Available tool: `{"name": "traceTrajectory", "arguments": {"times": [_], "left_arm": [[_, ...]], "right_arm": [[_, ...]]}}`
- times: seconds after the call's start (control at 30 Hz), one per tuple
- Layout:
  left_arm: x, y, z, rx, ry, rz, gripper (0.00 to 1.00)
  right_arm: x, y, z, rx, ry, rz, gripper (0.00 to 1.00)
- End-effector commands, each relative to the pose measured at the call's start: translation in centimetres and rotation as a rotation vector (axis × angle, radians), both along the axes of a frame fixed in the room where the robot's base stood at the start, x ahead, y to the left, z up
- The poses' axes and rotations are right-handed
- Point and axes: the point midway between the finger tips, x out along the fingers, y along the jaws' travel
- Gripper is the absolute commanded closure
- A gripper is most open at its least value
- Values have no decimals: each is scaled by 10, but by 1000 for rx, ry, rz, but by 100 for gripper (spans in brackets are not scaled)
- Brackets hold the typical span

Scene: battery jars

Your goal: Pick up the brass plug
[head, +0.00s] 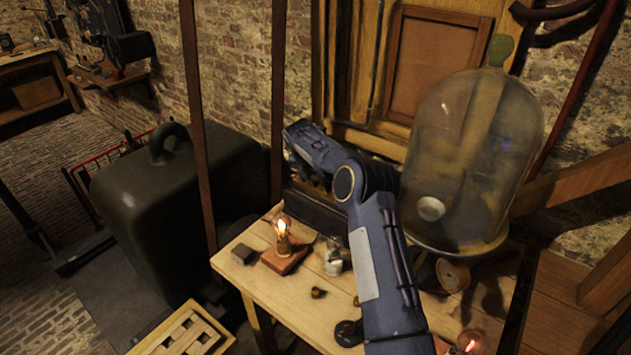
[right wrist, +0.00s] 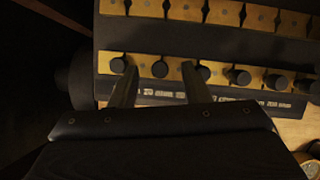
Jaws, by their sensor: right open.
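In the right wrist view a dark box (right wrist: 215,45) has rows of brass blocks with round dark-headed plugs standing along one edge. The fingers are apart and nothing is held. In the head view my right gripper (head: 300,142) reaches over the dark box (head: 325,213) at the back of the table; my forearm hides part of the box. A small brass-coloured piece (head: 317,292) lies on the table front. Which piece is the brass plug I cannot tell. My left gripper is out of view.
A glass dome (head: 480,130) stands right of my arm on the wooden table (head: 290,300). A lit lamp (head: 282,232) on a wooden block stands left of my forearm. A small jar (head: 333,258) is close to the forearm. A large dark weight (head: 150,210) stands left.

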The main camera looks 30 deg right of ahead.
Motion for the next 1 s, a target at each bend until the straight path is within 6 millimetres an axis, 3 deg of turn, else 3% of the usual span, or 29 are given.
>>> {"name": "traceTrajectory", "arguments": {"times": [0.33, 0.67, 1.0], "left_arm": [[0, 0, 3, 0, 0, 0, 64], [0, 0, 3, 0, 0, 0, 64], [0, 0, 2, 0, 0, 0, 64]], "right_arm": [[2, -3, -10, 1, -1, -1, 57], [2, -3, -10, 1, -1, -1, 99], [2, -3, -8, 1, -3, -1, 100]]}}
